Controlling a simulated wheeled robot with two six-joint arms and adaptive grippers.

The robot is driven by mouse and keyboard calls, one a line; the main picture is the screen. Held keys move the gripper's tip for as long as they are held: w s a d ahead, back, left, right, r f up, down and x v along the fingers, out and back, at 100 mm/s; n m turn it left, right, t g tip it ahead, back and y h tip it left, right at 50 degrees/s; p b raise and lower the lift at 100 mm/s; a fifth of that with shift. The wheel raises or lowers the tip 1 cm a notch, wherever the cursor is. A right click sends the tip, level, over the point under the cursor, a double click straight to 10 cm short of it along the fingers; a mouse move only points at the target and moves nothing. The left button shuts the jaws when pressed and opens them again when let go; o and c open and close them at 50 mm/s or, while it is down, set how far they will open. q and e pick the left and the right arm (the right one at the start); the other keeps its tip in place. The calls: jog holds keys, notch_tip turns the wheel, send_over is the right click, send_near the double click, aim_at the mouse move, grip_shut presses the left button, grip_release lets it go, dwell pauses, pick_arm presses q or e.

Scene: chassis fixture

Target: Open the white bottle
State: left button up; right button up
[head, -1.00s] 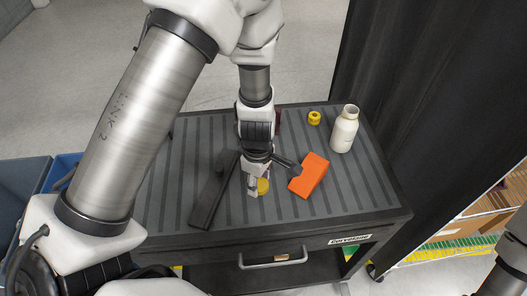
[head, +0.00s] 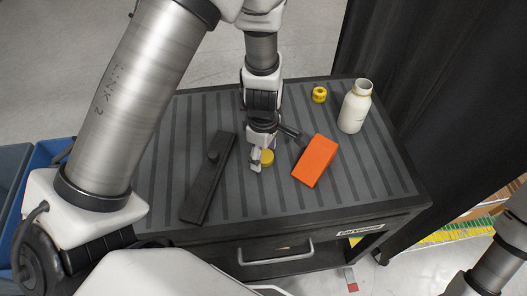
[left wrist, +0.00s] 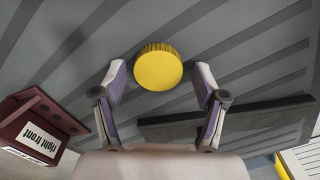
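The white bottle (head: 354,108) stands upright at the back right of the cart top in the head view. My left gripper (head: 262,160) points down near the middle of the cart, well left of the bottle. A round yellow disc with a ribbed edge (head: 267,157) is at its fingertips. In the left wrist view the yellow disc (left wrist: 158,69) shows between the spread fingers of my left gripper (left wrist: 160,82), with gaps on both sides. My right gripper is out of view.
An orange block (head: 315,160) lies right of the left gripper. A long black bar with a knob (head: 208,180) lies left of it. A yellow ring-like item (head: 319,95) sits left of the bottle. A maroon box labelled "right front" (left wrist: 30,120) shows in the wrist view.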

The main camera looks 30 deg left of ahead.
aim_at(264, 155)
pick_arm(q)
jog(key=shift+w+r, duration=0.1)
jog(key=shift+r, duration=0.2)
notch_tip(264, 155, up, 12)
jog(key=shift+f+p, duration=0.25)
jog(key=shift+p, duration=0.2)
